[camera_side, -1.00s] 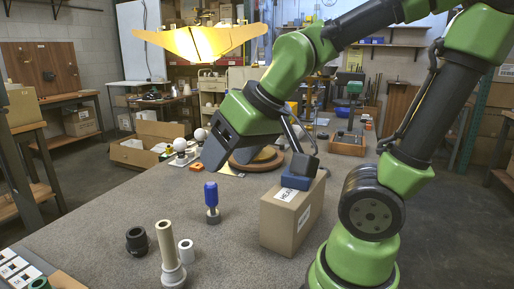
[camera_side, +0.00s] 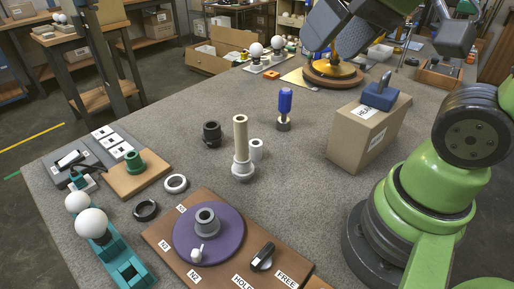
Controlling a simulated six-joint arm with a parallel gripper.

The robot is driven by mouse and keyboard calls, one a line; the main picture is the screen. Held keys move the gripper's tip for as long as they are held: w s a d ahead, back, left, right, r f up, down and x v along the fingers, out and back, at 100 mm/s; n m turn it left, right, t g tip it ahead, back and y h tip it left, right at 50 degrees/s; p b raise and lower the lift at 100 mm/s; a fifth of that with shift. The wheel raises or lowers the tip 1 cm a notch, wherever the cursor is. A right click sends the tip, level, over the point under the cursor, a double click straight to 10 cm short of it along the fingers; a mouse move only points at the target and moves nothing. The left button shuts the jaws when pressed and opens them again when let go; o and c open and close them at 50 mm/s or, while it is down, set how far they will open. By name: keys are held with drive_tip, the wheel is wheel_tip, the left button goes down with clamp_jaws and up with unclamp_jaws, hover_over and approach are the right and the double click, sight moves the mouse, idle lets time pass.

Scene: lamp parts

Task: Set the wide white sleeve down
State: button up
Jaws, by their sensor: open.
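A short white sleeve (camera_side: 256,149) stands upright on the grey bench, just right of a tall cream post (camera_side: 241,140) with a flared white base. A flat white ring (camera_side: 175,183) lies farther left; I cannot tell for sure which piece is the wide white sleeve. My gripper (camera_side: 334,46) is at the top of the view, partly cut off by the frame edge. It is open, above or near a brass dome on a round wooden base (camera_side: 333,77). It is well behind the white sleeve and apart from it.
A blue-topped peg (camera_side: 284,107) and a black collar (camera_side: 212,134) stand near the post. A purple disc (camera_side: 225,236) is on a brown board in front. Bare bench lies between post and box.

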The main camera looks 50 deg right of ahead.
drive_tip(key=w+d+f+n+g+h, duration=0.1)
drive_tip(key=w+d+f+g, duration=0.15)
drive_tip(key=w, duration=0.55)
drive_tip(key=n+g, duration=0.2)
drive_tip(key=g, duration=0.2)
hover_over(256, 143)
wheel_tip(256, 143, down, 16)
drive_tip(key=shift+w+f+n+h, duration=0.15)
drive_tip(key=shift+f+n+h, duration=0.15)
drive_tip(key=shift+f+h, duration=0.1)
wheel_tip(256, 143, down, 10)
drive_tip(key=shift+f, duration=0.1)
drive_tip(key=c, duration=1.1)
drive_tip(key=shift+o, duration=0.2)
drive_tip(key=r, duration=0.9)
drive_tip(key=shift+s+r, duration=0.4)
drive_tip(key=s+n, duration=0.9)
drive_tip(key=s, duration=0.2)
drive_tip(key=f, duration=0.3)
drive_tip(key=a+f, duration=0.1)
drive_tip(key=f, duration=0.1)
drive_tip(key=shift+s+f, duration=0.1)
drive_tip(key=shift+s, duration=0.15)
drive_tip(key=shift+f, duration=2.1)
